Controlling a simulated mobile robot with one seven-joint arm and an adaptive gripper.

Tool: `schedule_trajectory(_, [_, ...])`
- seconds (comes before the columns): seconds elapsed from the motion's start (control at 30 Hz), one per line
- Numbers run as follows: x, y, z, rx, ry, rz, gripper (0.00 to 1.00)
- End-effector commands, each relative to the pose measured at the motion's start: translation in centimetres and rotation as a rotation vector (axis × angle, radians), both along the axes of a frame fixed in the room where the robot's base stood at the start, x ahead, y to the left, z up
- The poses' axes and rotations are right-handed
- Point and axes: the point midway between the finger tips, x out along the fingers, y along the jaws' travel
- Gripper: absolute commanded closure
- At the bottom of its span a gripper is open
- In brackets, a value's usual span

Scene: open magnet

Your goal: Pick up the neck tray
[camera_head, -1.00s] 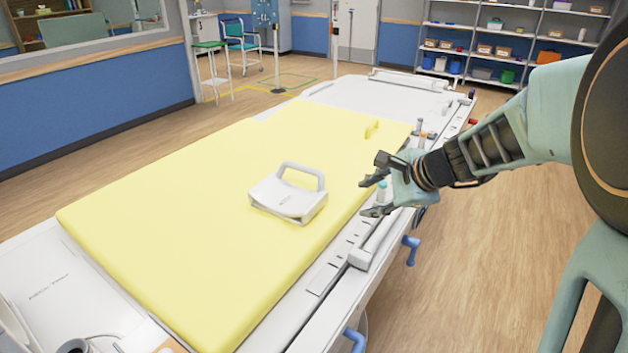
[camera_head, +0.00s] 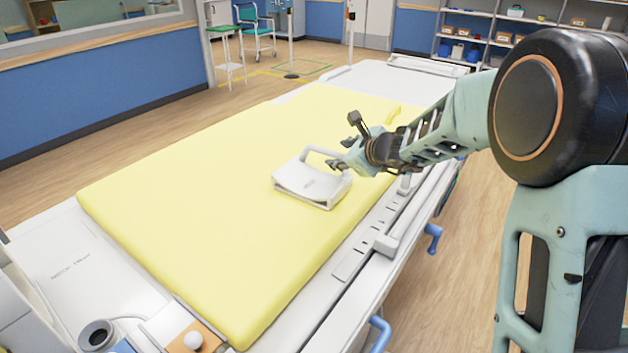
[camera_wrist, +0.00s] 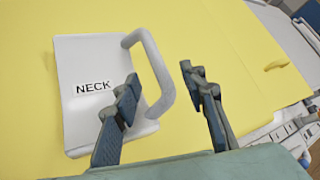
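The neck tray (camera_head: 312,184) is a white, flat piece with a raised loop handle, lying on the yellow mattress (camera_head: 190,190). In the wrist view the tray (camera_wrist: 88,112) shows the label "NECK", and its handle (camera_wrist: 160,75) is on its right side. My gripper (camera_head: 343,152) is just above the handle end of the tray in the head view. In the wrist view my gripper (camera_wrist: 160,88) is open, with the fingers apart and the handle showing between them. I cannot tell whether a finger touches the tray.
The mattress lies on a white patient table with a side rail (camera_head: 388,240) and blue levers (camera_head: 433,238). A small yellow piece (camera_wrist: 276,63) sits near the mattress edge. A white panel marked "NECK TRAY" or similar is at the lower left. Most of the mattress is clear.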

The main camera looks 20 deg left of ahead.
Motion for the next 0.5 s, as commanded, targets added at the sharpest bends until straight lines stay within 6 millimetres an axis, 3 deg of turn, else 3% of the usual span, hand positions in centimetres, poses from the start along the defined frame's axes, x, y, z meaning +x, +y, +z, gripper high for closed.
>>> schedule_trajectory(0.5, [3.2, 2.8, -2.5, -0.001, 0.001, 0.002, 0.61])
